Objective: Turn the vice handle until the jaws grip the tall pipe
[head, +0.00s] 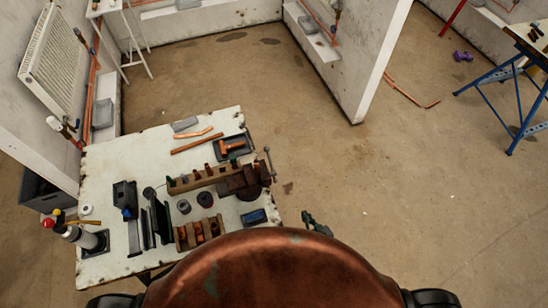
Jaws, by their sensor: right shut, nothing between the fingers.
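The dark brown vice (238,186) sits at the right edge of the white workbench. Its handle (269,163) shows as a thin grey bar standing out at the vice's right end. I cannot make out a tall pipe between the jaws, nor the jaw gap, at this size. My right gripper (309,217) is shut and empty, off the bench's right edge, below and to the right of the vice and apart from its handle. It is small and partly hidden at the bottom. My left gripper is not in view.
The workbench (103,172) also bears a wooden rack (202,178), a blue box (254,217), copper pipe pieces (197,143), a dark tray (234,147) and a gas torch (84,236). Open floor lies right of the bench. A blue trestle (502,92) stands far right.

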